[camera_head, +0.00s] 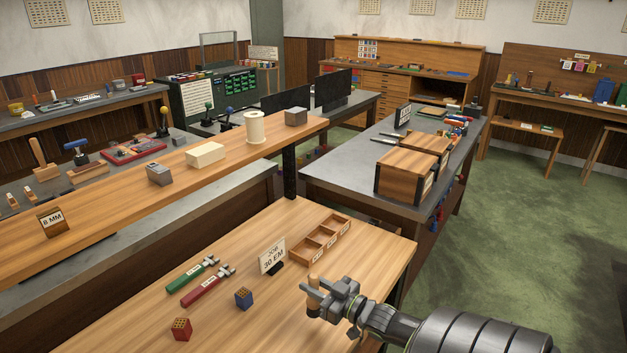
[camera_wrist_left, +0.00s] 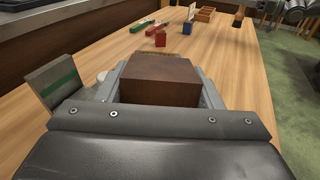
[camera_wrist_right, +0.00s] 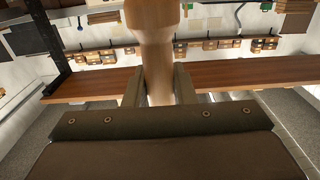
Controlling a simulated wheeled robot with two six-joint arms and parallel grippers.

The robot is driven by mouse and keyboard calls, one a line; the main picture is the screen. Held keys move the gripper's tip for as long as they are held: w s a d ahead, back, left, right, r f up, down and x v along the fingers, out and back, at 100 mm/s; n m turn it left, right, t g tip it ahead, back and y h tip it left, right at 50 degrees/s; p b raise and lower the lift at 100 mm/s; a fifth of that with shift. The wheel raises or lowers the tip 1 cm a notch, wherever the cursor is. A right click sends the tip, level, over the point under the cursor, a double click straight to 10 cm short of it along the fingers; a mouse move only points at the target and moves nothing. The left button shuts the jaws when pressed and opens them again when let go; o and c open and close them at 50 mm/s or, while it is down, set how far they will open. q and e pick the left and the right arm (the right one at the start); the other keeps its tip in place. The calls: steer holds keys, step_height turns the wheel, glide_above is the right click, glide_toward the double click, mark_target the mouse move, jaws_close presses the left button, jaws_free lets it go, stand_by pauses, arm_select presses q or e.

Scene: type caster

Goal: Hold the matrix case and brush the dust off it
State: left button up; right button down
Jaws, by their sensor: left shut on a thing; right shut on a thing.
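My left gripper (camera_wrist_left: 160,90) is shut on a dark brown block (camera_wrist_left: 160,75), with a finger on each side of it, above the wooden bench. I cannot tell for sure that this block is the matrix case, and no dust can be made out. The left gripper is outside the head view. My right gripper (camera_head: 328,298) is shut on a light wooden handle (camera_head: 314,287), held roughly upright near the bench's right edge. The handle fills the middle of the right wrist view (camera_wrist_right: 155,55). No bristles can be made out.
The wooden bench (camera_head: 225,320) bears a red block (camera_head: 181,329), a blue block (camera_head: 243,298), green (camera_head: 193,274) and red (camera_head: 207,286) tools, a sign (camera_head: 272,256) and a divided tray (camera_head: 321,241). A grey plate with a green stripe (camera_wrist_left: 58,82) stands left of the left gripper.

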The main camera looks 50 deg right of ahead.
steer(key=shift+f, duration=2.1)
stand_by(0.4)
steer(key=d, duration=1.2)
steer(key=shift+f, duration=0.25)
stand_by(0.5)
steer(key=shift+a+f, duration=0.2)
steer(key=shift+a, duration=5.8)
steer(key=shift+w, duration=0.6)
steer(key=d, duration=0.8)
